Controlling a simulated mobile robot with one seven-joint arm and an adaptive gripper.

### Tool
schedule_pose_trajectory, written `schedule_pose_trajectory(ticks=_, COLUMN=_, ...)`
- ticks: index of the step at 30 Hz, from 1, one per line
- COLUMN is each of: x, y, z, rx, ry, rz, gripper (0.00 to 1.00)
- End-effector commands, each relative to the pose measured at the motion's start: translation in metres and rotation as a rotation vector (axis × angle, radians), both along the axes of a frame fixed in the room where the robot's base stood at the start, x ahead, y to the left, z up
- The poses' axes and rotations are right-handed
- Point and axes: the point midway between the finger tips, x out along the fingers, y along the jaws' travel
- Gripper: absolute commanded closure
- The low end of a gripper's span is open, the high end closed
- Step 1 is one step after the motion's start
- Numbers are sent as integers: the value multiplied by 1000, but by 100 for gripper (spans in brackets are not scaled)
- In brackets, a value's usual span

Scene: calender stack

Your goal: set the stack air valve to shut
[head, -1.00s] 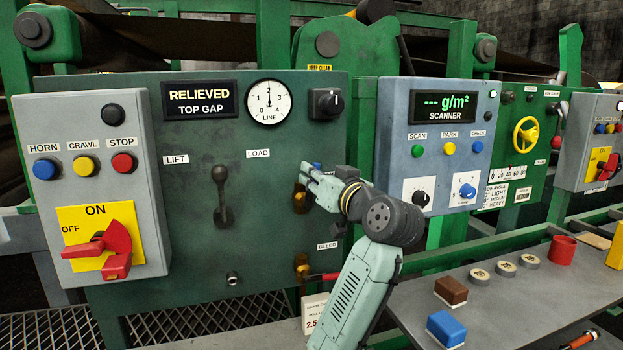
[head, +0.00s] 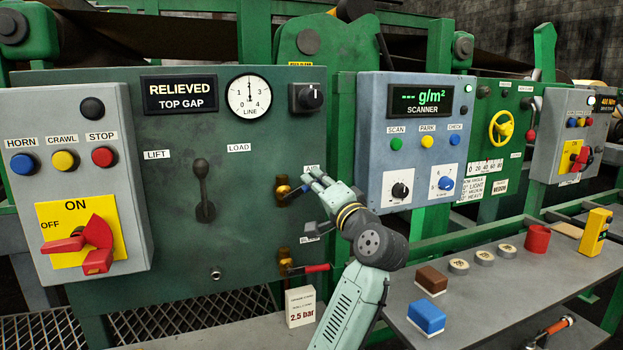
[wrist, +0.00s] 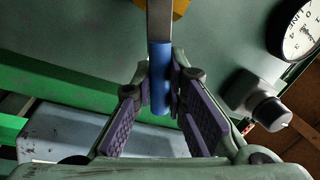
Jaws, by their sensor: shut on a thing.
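The stack air valve is a brass body (head: 283,190) on the green panel, left of the AIR label. Its lever has a blue sleeve (wrist: 160,80), which sits between my fingers in the wrist view. The metal part of the lever (wrist: 160,20) runs up from the sleeve to the brass at the top edge. My gripper (head: 312,184) is shut on the blue sleeve. In the head view the lever points roughly sideways to the right of the body, and my fingers hide part of it.
Below is the bleed valve with a red handle (head: 317,268), close under my wrist. A 2.5 bar card (head: 300,306) stands below it. The grey scanner box (head: 418,140) is to the right. A shelf at right holds a brown block (head: 432,280) and a blue block (head: 427,317).

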Motion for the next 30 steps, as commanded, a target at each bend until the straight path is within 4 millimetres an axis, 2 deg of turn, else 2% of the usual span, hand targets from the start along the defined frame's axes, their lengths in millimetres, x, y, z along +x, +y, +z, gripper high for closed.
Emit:
schedule_pose_trajectory(ticks=6, x=1, y=-5, z=-13, rx=181, ry=59, rz=-2, gripper=100)
schedule_pose_trajectory(ticks=15, x=2, y=-7, z=-25, rx=354, ry=116, rz=-3, gripper=100)
schedule_pose_trajectory(ticks=30, x=2, y=-9, z=-31, rx=439, ry=142, rz=-4, gripper=100)
